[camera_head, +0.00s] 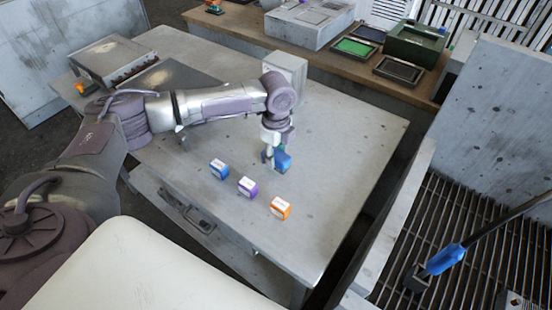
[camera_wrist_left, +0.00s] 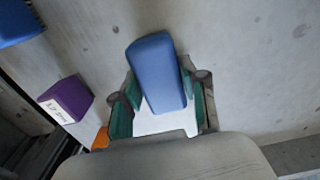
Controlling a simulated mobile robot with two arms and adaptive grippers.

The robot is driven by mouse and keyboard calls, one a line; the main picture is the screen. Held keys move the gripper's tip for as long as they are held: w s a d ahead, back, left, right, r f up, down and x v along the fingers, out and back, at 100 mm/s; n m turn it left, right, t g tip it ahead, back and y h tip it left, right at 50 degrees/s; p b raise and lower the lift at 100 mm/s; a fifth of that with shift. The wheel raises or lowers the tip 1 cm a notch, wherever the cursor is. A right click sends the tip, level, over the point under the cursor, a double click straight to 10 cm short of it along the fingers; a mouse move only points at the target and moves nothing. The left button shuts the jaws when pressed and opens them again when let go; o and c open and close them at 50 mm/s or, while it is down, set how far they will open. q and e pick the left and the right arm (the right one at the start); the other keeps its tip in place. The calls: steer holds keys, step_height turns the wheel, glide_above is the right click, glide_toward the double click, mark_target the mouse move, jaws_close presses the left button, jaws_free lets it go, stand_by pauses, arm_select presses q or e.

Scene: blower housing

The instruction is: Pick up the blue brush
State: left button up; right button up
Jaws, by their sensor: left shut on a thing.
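The blue brush (camera_head: 283,160) shows as a plain blue block with rounded edges, upright at my left gripper above the grey table. In the left wrist view the blue brush (camera_wrist_left: 157,72) sits between the two green-padded fingers. My left gripper (camera_head: 274,150) points down and is shut on it; it also shows in the left wrist view (camera_wrist_left: 160,100). Whether the brush's lower end touches the table is hard to tell. Its bristles are not visible. My right gripper is not in view.
A blue box (camera_head: 219,169), a purple box (camera_head: 247,187) and an orange box (camera_head: 280,208) with white labels stand in a row on the table (camera_head: 345,135). The table's right side is clear. A blue-gripped tool (camera_head: 445,259) lies over the slatted grate at right.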

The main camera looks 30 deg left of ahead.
mark_target(280, 156)
arm_select(q)
steer(key=shift+r, duration=0.55)
steer(key=r, duration=0.1)
steer(key=d+r+b, duration=0.1)
steer(key=r, duration=0.1)
steer(key=shift+d+r, duration=0.1)
steer(key=shift+r, duration=0.15)
steer(key=d+r, duration=0.2)
steer(key=d, duration=0.1)
steer(key=s+d+r+b, duration=0.1)
steer(key=d+r, duration=0.1)
steer(key=d, duration=0.2)
steer(key=d+r+b, duration=0.1)
steer(key=d+r, duration=0.1)
steer(key=d, duration=0.1)
steer(key=shift+s+d+r, duration=0.2)
steer(key=shift+s, duration=0.15)
steer(key=o, duration=0.5)
steer(key=c, duration=0.3)
